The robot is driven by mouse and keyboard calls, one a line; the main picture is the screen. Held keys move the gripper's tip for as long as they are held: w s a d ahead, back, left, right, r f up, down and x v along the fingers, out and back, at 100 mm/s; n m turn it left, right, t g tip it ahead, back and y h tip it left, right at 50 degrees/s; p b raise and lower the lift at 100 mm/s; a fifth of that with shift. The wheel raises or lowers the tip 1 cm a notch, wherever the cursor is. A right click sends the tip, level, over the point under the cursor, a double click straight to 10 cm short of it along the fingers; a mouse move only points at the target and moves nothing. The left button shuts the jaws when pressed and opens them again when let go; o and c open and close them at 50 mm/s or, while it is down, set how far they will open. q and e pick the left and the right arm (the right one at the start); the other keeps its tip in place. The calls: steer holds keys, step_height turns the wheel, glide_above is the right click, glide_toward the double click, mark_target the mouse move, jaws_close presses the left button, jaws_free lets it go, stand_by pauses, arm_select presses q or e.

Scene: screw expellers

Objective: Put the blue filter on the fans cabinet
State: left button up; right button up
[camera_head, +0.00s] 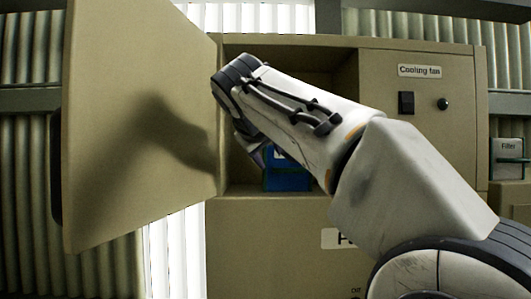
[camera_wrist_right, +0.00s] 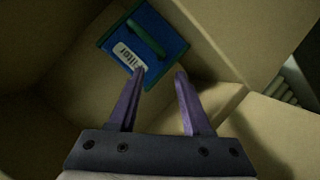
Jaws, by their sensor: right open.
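The blue filter (camera_head: 287,179) sits inside the open compartment of the beige fans cabinet (camera_head: 420,110), partly hidden behind my right arm. In the right wrist view the filter (camera_wrist_right: 168,38) shows a green handle and a white label, and lies against the compartment's inner surfaces. My right gripper (camera_wrist_right: 160,72) is open, with two purple fingers apart and nothing between them. Its left fingertip is close to the label; I cannot tell whether it touches. In the head view the right gripper (camera_head: 257,152) is mostly hidden by its own wrist at the compartment opening. My left gripper is out of view.
The cabinet door (camera_head: 130,130) stands open on the left, with my arm's shadow on it.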

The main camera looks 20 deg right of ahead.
steer(key=v, duration=0.5)
steer(key=s+a+f+n+g+y, duration=0.2)
steer(key=a+f, duration=0.2)
steer(key=f, duration=0.5)
steer(key=s+a+f+n+g+y, duration=0.1)
steer(key=s+a+f+g+y, duration=0.1)
steer(key=a+f, duration=0.5)
steer(key=s+a+f+n+g+y, duration=0.1)
steer(key=s+a+f+n+y, duration=0.15)
steer(key=f, duration=0.95)
steer(key=s+f+m+g, duration=0.1)
steer(key=s+f+g, duration=0.5)
steer(key=s+f, duration=1.4)
steer(key=shift+s+d+f+g+y, duration=0.3)
steer(key=shift+s+d+f+y, duration=0.05)
steer(key=shift+d+y, duration=0.1)
steer(key=shift+b, duration=0.3)
step_height(320, 180, down, 9)
steer(key=b, duration=0.8)
steer(key=shift+b, duration=0.35)
